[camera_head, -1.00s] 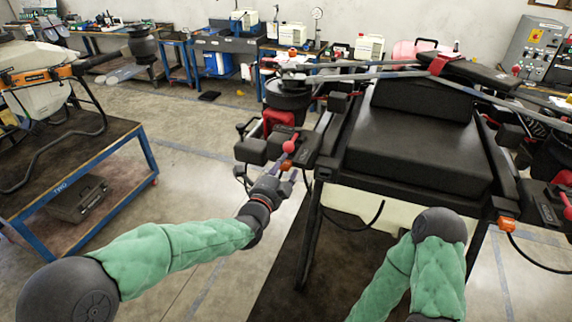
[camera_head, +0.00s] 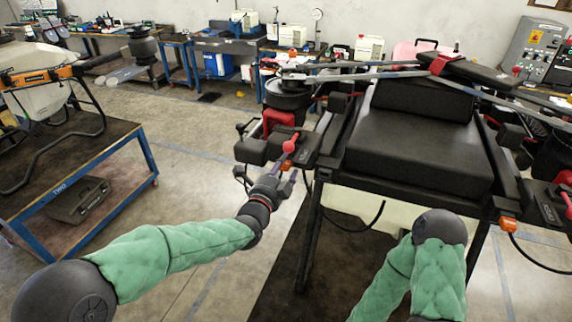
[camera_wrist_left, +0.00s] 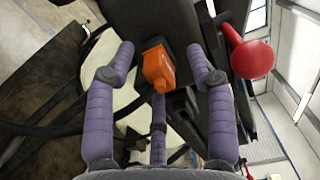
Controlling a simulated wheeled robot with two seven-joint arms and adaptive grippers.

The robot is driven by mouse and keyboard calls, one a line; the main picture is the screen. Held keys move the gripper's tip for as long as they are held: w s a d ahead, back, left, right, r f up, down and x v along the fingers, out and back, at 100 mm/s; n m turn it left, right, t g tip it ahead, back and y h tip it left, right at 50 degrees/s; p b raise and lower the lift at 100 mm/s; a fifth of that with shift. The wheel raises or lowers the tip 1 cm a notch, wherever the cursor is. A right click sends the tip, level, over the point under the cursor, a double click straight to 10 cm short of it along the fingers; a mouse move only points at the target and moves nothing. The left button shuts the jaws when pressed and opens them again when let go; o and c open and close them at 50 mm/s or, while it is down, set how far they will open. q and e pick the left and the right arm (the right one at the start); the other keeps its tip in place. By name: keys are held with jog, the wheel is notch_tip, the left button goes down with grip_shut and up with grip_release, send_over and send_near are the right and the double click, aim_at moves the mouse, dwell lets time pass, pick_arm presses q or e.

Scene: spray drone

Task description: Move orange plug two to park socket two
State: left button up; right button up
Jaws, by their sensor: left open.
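An orange plug (camera_wrist_left: 158,70) sits against the dark drone arm, between and beyond my spread finger tips in the left wrist view. In the head view a small orange part (camera_head: 286,165) shows just beyond my left gripper (camera_head: 283,181). My left gripper is open, with its purple fingers (camera_wrist_left: 160,75) apart around the plug's line and nothing clearly held. Another orange plug (camera_head: 507,224) sits at the drone's right side with a black cable. I cannot read a number on either plug or make out park socket two. My right gripper is out of view.
The black drone body (camera_head: 415,150) stands on a dark-legged stand. A red ball-ended lever (camera_head: 289,147) rises close by my left gripper; its red knob (camera_wrist_left: 252,58) fills the wrist view's upper right. A blue-framed cart (camera_head: 140,150) marked TWO stands left, with clear floor between.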

aim_at(283, 169)
pick_arm(q)
jog(key=shift+b, duration=0.35)
dwell(0.3)
grip_shut()
jog(key=shift+r, duration=0.15)
jog(key=shift+s+a, duration=0.1)
jog(key=shift+s, duration=0.05)
jog(key=shift+s+a+r, duration=0.2)
jog(key=shift+s+a, duration=0.05)
jog(key=shift+s, duration=0.25)
jog(key=shift+s+a+f+b, duration=0.15)
jog(key=shift+s+f+b, duration=0.15)
jog(key=shift+s, duration=0.25)
jog(key=shift+b+v, duration=0.35)
jog(key=shift+v, duration=1.3)
